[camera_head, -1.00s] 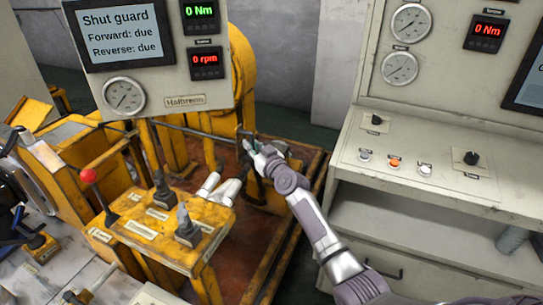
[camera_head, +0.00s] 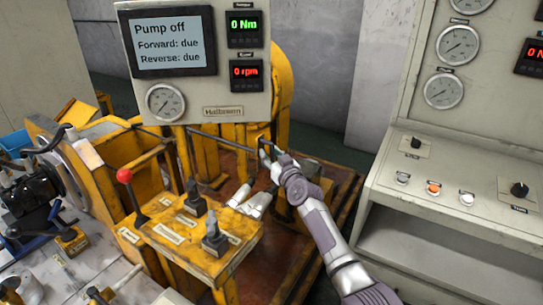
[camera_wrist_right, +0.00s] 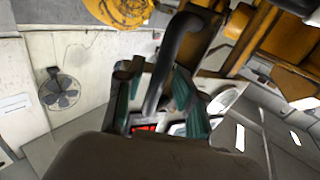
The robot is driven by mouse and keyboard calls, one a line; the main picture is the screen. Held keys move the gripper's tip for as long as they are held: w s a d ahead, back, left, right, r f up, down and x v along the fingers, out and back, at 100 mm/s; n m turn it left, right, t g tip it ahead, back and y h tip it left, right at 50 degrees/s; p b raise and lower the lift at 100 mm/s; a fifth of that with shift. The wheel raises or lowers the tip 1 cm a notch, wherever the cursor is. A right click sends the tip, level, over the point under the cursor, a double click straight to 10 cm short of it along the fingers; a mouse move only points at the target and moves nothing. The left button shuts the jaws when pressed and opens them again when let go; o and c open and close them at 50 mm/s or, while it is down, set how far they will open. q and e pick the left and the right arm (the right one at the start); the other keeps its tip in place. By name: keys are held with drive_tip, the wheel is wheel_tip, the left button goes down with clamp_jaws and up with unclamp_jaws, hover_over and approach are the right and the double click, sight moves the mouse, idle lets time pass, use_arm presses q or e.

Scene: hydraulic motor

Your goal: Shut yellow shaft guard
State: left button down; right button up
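Yellow machine parts stand below and behind the display panel (camera_head: 195,92); I cannot tell clearly which is the shaft guard. A yellow upright piece (camera_head: 258,132) is right by my right gripper (camera_head: 266,153), under the panel's right part. The panel screen (camera_head: 170,42) reads "Pump off". In the right wrist view, my right gripper (camera_wrist_right: 158,95) has its teal-padded fingers apart. A dark curved bar (camera_wrist_right: 172,55) passes between or just beyond them, with gaps showing beside it. My left gripper is not in view.
A yellow lever box (camera_head: 190,235) with a red-knobbed lever (camera_head: 125,176) stands in front. A grey control console (camera_head: 455,210) with buttons and knobs is to the right of my right arm.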

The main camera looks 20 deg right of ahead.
drive_tip(key=shift+s+f, duration=0.15)
drive_tip(key=s+d, duration=0.1)
drive_tip(key=s, duration=1)
drive_tip(key=shift+s+d, duration=0.3)
drive_tip(key=shift+d, duration=0.05)
